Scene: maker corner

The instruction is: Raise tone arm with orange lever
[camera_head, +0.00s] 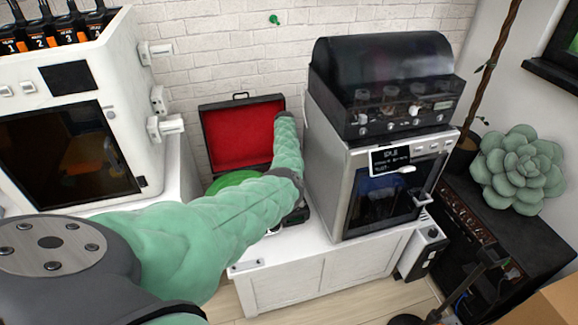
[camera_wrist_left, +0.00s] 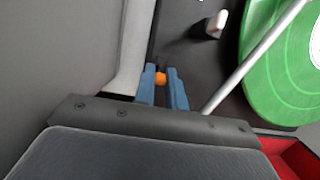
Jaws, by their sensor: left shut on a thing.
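The record player (camera_head: 241,133) stands open on a white cabinet, its red-lined lid up at the back. Its green record (camera_head: 236,179) is partly hidden by my left arm; it also shows in the left wrist view (camera_wrist_left: 268,75). In that view the silver tone arm (camera_wrist_left: 238,76) runs diagonally beside and partly across the record. The orange lever (camera_wrist_left: 160,79) shows as a small tip between the blue fingers of my left gripper (camera_wrist_left: 163,84), which is shut on it. In the head view my arm hides the lever and the fingertips. My right gripper is not in view.
A silver cabinet-like machine (camera_head: 335,172) with a dark-topped unit (camera_head: 385,75) stands close to the right of the player. A large white machine (camera_head: 150,60) stands to the left. A small pale knob (camera_wrist_left: 217,24) rises from the deck near the lever.

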